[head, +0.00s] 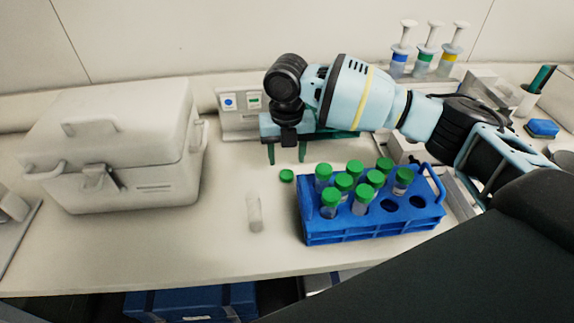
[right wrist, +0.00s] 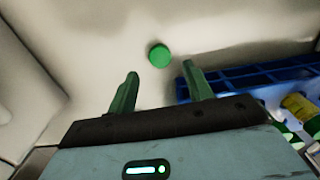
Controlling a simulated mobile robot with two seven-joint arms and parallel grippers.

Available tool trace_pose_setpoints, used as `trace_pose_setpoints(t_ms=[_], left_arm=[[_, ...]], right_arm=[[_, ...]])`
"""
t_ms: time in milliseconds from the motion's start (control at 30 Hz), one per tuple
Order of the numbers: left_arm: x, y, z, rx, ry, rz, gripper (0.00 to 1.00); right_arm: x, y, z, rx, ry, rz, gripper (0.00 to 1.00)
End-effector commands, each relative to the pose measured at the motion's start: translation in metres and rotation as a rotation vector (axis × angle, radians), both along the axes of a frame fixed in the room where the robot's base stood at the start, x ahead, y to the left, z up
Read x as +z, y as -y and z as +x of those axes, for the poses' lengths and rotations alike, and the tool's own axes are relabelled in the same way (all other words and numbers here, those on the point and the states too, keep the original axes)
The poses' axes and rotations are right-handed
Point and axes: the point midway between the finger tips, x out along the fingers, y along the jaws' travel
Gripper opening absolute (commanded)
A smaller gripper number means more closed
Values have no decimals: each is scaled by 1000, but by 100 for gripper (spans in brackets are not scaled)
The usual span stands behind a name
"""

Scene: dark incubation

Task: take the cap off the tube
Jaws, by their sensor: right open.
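A loose green cap (head: 286,175) lies on the bench just left of the blue rack. My right gripper (head: 286,155) is above the bench near this cap, fingers pointing down, open and empty. In the right wrist view the cap (right wrist: 159,55) shows beyond and between the two fingertips (right wrist: 161,72), not touching them. A clear tube with no cap on it (head: 254,212) is on the bench left of the rack; I cannot tell whether it stands or lies. My left gripper is not in view.
A blue rack (head: 345,238) holds several green-capped tubes, with empty holes at its right. A grey lidded box (head: 130,190) stands at the left. Syringe-like items (head: 428,50) stand at the back right. The bench between box and rack is mostly clear.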

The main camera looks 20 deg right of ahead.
Motion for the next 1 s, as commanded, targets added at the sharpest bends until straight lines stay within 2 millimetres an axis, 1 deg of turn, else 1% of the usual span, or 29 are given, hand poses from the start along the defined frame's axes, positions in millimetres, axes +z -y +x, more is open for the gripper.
trace_pose_setpoints(t_ms=[33, 100, 200, 300, 400, 567, 1000], left_arm=[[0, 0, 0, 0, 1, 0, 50], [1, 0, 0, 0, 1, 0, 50], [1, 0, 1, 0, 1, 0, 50], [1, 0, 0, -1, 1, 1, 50], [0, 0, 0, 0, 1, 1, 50], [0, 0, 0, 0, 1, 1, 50], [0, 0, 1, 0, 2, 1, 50]], right_arm=[[12, 0, 0, 0, 3, 1, 51], [26, 0, 0, 1, 2, 1, 51], [42, 0, 0, 1, 2, 0, 51], [56, -1, 0, 1, 0, 1, 51], [64, 0, 0, 1, -2, 1, 51], [70, 0, 0, 1, -1, 0, 51], [69, 0, -1, 1, -2, 1, 51]])
